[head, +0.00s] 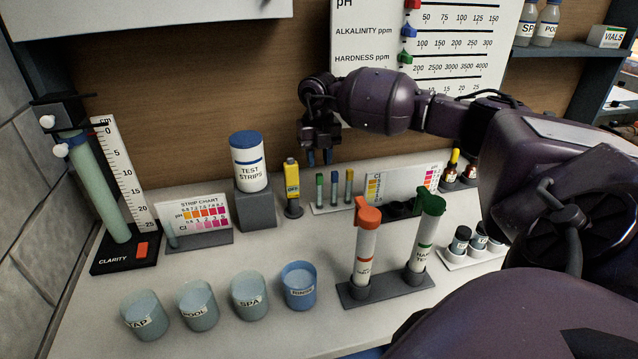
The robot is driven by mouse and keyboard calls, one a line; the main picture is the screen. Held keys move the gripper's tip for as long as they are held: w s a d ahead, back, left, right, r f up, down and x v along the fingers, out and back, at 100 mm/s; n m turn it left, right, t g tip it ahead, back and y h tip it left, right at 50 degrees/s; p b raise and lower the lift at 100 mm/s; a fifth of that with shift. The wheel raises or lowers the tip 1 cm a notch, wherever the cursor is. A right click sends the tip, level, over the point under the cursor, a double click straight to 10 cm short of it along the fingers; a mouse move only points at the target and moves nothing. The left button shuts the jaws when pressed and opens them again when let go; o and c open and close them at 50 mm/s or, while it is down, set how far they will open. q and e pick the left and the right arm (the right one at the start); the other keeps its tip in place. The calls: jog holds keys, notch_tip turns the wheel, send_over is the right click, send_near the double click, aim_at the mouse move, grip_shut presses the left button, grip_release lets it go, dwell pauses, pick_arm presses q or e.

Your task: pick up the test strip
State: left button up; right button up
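A narrow pale blue-green strip (171,236), which looks like the test strip, stands at the left end of the strip chart (193,214) on a grey base. A white, blue-lidded test strips bottle (249,165) stands upright on a grey block. My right gripper (319,158) hangs in the air with its fingers pointing down, to the right of the bottle and well away from the strip. Its two fingertips are apart, with nothing visible between them. My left gripper is not in view.
Two capped tubes (366,252) stand upright in a grey rack. A yellow meter (292,187) stands right of the bottle. A clarity tube (98,185) stands far left. The counter's middle is clear.

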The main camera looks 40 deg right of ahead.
aim_at(320, 174)
jog(key=shift+s+f, duration=0.2)
jog(key=shift+f, duration=2.6)
grip_shut()
